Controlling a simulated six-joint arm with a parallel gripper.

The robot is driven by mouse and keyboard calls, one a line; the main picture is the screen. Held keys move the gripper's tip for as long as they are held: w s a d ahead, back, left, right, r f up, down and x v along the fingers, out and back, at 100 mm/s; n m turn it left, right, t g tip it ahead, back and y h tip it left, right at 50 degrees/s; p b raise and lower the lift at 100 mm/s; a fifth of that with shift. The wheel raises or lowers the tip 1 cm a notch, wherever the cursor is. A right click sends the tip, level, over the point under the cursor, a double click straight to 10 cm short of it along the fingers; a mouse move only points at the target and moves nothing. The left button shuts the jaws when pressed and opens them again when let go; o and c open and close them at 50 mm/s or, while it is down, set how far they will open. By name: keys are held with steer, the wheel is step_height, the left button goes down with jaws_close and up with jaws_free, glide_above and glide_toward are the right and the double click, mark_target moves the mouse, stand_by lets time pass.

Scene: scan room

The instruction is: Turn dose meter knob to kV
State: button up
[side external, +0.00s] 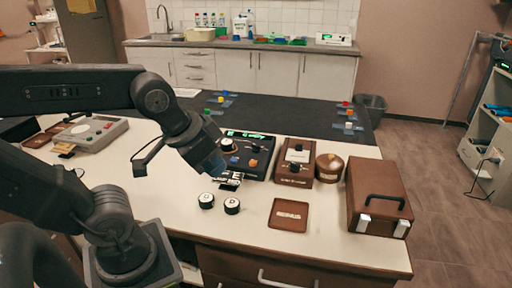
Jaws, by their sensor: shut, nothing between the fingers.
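A dark box with a lit green display (246,134), seemingly the dose meter (262,146), stands on the white counter near the middle of the side external view. Its face carries a round white-topped knob (228,145), a black knob and small orange and blue parts. Lettering is too small to read, so I cannot tell where any knob points. My gripper (231,184) is shut and empty, low at the box's front left corner. The arm's end hides part of the box's left side. I cannot tell if the fingers touch anything.
Two round black-and-white pieces (206,200) (232,205) lie in front of my gripper. A brown instrument (293,175), a round brown tin (328,168) and a brown case (379,196) stand to the right. A brown mat (289,214) lies flat, with bare counter around it.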

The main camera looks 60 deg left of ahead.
steer(key=shift+o, duration=0.7)
steer(key=shift+r, duration=0.1)
steer(key=o, duration=0.6)
steer(key=w+a+r+n+g, duration=0.1)
steer(key=w+a+r+n, duration=0.2)
steer(key=w, duration=0.5)
steer(key=shift+w+a+r+n+y, duration=0.3)
steer(key=shift+a+r+n, duration=0.15)
steer(key=shift+n, duration=0.45)
steer(key=shift+o, duration=0.2)
steer(key=w+a+n+g, duration=0.1)
steer(key=w+a+n, duration=0.4)
steer(key=w+a, duration=0.2)
steer(key=shift+w+r+g, duration=0.15)
steer(key=shift+w+g, duration=0.25)
steer(key=shift+w, duration=0.75)
steer(key=n+g, duration=0.3)
steer(key=n, duration=0.8)
glide_above(257, 145)
step_height(257, 145, down, 13)
step_height(257, 145, down, 13)
steer(key=shift+d+f, duration=0.1)
steer(key=shift+d, duration=0.05)
jaws_close()
